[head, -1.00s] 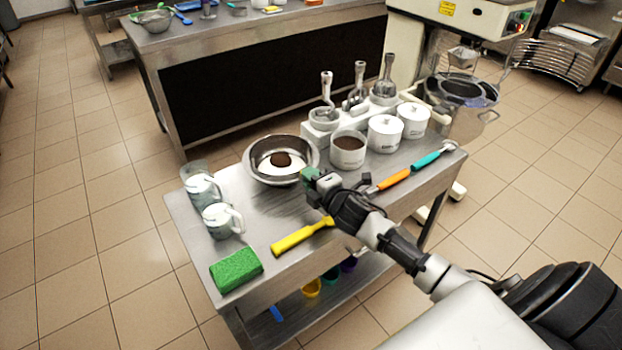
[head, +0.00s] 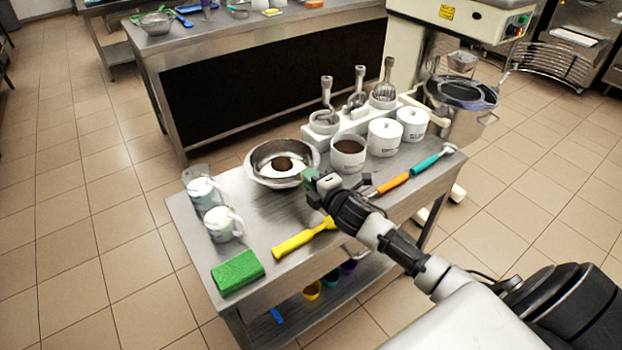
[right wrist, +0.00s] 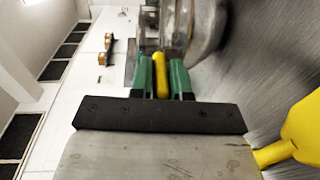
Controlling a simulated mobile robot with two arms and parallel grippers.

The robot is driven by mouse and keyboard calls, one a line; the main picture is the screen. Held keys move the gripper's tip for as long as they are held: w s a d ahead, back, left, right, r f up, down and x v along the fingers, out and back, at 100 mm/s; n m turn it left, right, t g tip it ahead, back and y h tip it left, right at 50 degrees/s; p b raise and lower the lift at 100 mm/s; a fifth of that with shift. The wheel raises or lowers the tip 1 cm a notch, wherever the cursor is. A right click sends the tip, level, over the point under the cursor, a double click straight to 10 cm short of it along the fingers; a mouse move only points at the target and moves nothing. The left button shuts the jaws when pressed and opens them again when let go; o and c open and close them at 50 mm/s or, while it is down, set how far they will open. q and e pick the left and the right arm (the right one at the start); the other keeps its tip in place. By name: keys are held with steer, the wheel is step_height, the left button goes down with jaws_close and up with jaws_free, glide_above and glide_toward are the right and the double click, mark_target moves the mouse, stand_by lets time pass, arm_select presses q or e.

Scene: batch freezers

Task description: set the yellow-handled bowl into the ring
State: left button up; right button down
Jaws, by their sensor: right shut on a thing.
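My right gripper (head: 314,184) is beside the near right edge of a round metal vessel (head: 255,160) on the steel table. Its green fingers (right wrist: 161,78) are shut on a narrow yellow handle (right wrist: 161,72) in the right wrist view. I take this to be the handle of the yellow-handled bowl. In the head view the fingers hide it. The round vessel shows a pale inside with a dark brown spot; I cannot tell where bowl and ring part. A curved metal wall (right wrist: 208,25) shows close beyond the fingers. My left gripper is not in view.
A yellow-handled tool (head: 295,241), green sponge (head: 237,272) and glass jugs (head: 222,223) lie or stand on the table (head: 265,220). Orange (head: 393,183) and teal (head: 425,164) handles lie right.

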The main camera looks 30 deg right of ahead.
steer(key=shift+s+f+b, duration=0.25)
steer(key=shift+f+b, duration=0.25)
steer(key=shift+f, duration=0.25)
stand_by(0.3)
steer(key=c, duration=1.4)
jaws_free()
steer(key=shift+c, duration=0.2)
steer(key=o, duration=0.5)
steer(key=shift+w, duration=0.3)
steer(key=shift+c, duration=0.2)
steer(key=shift+s, duration=0.6)
steer(key=s+r+b, duration=0.1)
steer(key=s, duration=0.8)
steer(key=shift+s+d+r, duration=0.2)
steer(key=shift+s+d, duration=0.1)
steer(key=shift+d, duration=0.1)
